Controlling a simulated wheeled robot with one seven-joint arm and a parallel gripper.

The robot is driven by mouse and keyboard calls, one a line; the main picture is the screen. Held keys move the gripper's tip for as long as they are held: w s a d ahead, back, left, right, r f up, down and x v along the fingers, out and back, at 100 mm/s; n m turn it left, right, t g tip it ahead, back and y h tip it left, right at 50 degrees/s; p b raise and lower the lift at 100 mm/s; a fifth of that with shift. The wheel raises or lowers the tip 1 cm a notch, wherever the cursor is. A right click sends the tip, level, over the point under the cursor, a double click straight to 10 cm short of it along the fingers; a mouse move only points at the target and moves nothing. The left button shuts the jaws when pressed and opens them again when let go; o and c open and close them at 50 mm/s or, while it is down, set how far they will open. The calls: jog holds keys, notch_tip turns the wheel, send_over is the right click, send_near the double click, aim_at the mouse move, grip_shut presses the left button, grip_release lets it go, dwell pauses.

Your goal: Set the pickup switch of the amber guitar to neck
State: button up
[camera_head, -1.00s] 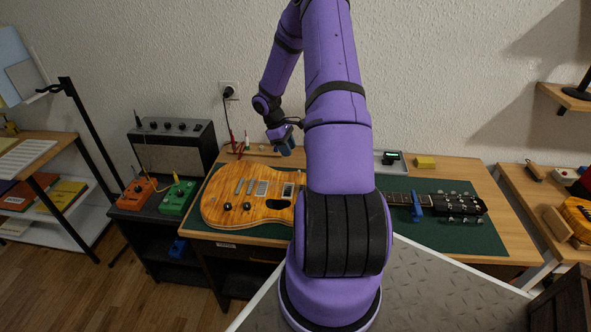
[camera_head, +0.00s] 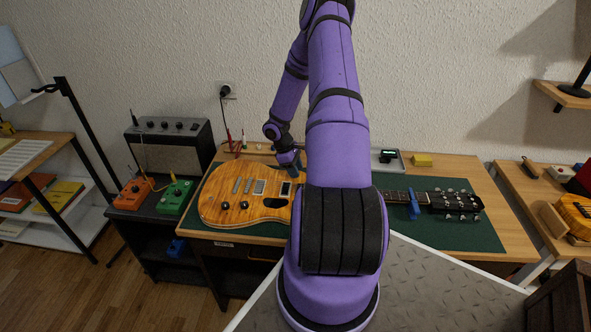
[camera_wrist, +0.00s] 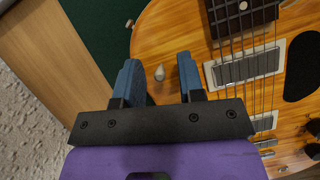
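The amber guitar (camera_head: 222,198) lies flat on a green mat, its neck to the right; part of it is behind my arm. In the wrist view its flamed orange body (camera_wrist: 168,38) fills the upper right. A small cream-tipped pickup switch (camera_wrist: 160,73) stands on the body beside the neck-side pickup (camera_wrist: 246,68). My gripper (camera_wrist: 158,72) is open, with its blue-grey fingers on either side of the switch and apart from it in the picture. In the head view my gripper (camera_head: 290,161) is low over the guitar's upper edge. Which way the switch leans is too small to tell.
The green mat (camera_head: 470,236) covers much of the wooden bench. A blue clamp (camera_head: 413,206) is on the guitar neck. An orange pedal (camera_head: 133,193), green pedal (camera_head: 175,197) and amplifier (camera_head: 172,146) stand left.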

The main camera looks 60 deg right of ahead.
jog(key=shift+c, duration=0.2)
grip_shut()
jog(key=shift+s+d+t+y, duration=0.15)
jog(key=shift+s+t+y, duration=0.15)
jog(key=shift+t, duration=0.25)
jog(key=shift+s+d+t+y, duration=0.15)
jog(key=shift+t+y, duration=0.15)
jog(key=shift+t, duration=0.25)
jog(key=shift+s+t+y, duration=0.1)
jog(key=shift+t+y, duration=0.2)
jog(key=shift+t, duration=0.5)
jog(key=shift+o, duration=0.2)
grip_release()
